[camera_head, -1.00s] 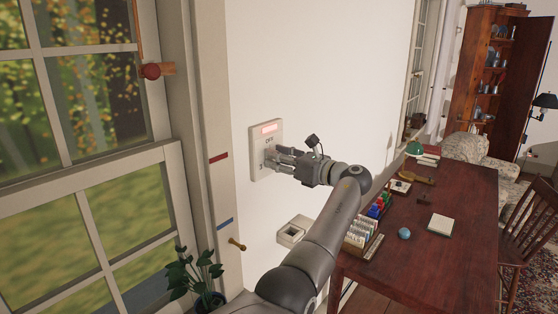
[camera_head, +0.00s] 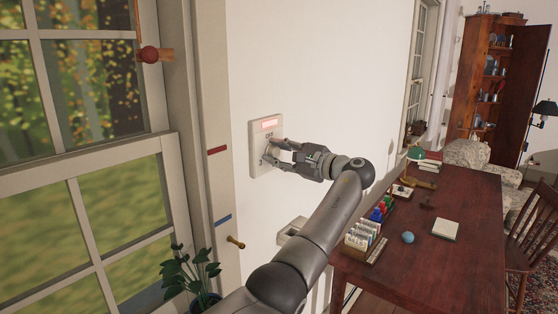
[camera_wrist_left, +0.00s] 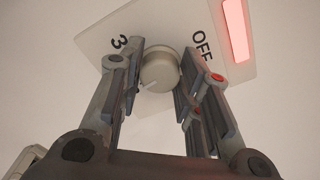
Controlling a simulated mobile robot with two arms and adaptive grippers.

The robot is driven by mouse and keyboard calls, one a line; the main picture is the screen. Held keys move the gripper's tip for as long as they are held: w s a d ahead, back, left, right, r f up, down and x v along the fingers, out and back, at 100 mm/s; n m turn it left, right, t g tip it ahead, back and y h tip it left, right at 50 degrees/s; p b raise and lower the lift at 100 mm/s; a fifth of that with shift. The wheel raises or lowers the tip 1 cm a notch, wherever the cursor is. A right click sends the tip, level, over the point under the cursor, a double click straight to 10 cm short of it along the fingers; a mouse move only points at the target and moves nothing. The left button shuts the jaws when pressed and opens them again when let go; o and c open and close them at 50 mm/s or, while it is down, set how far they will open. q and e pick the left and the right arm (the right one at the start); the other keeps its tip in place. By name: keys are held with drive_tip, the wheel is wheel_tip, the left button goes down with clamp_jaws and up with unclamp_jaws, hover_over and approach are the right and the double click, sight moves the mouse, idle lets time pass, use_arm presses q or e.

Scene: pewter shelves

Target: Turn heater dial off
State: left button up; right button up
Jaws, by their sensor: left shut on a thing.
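The heater panel (camera_head: 259,128) is a pale plate on the white wall, with a lit pink-red window and the word OFF below it. In the left wrist view the panel (camera_wrist_left: 105,38) shows a 3 and OFF on either side of the round, pale dial (camera_wrist_left: 159,72). A faint line shows on the dial's lower left, but I cannot tell its setting for sure. My left gripper (camera_head: 273,151) is at the panel's lower part and mostly hides the dial in the head view. In the left wrist view its fingers (camera_wrist_left: 162,76) are shut on the dial's two sides.
A wall box (camera_head: 291,229) sits below the panel, partly behind my left arm. A dark red table (camera_head: 400,270) with small objects stands at right.

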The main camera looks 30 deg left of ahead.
use_arm(q)
drive_tip(key=n+b, duration=0.1)
drive_tip(key=n, duration=0.1)
drive_tip(key=n+b, duration=0.1)
drive_tip(key=n, duration=0.1)
drive_tip(key=shift+f+n, duration=0.2)
drive_tip(key=shift+n, duration=0.2)
drive_tip(key=n+b, duration=0.2)
drive_tip(key=n, duration=0.1)
drive_tip(key=shift+n, duration=0.3)
drive_tip(key=n+b, duration=0.1)
drive_tip(key=n, duration=0.3)
drive_tip(key=shift+b, duration=0.3)
drive_tip(key=n+b, duration=0.1)
drive_tip(key=n, duration=0.7)
drive_tip(key=shift+f+n+b, duration=0.1)
drive_tip(key=shift+n+b, duration=0.2)
drive_tip(key=shift+b, duration=0.1)
drive_tip(key=n, duration=0.4)
drive_tip(key=shift+n+b, duration=0.3)
drive_tip(key=n, duration=0.4)
drive_tip(key=shift+w+n, duration=0.1)
drive_tip(key=shift+n, duration=2.4)
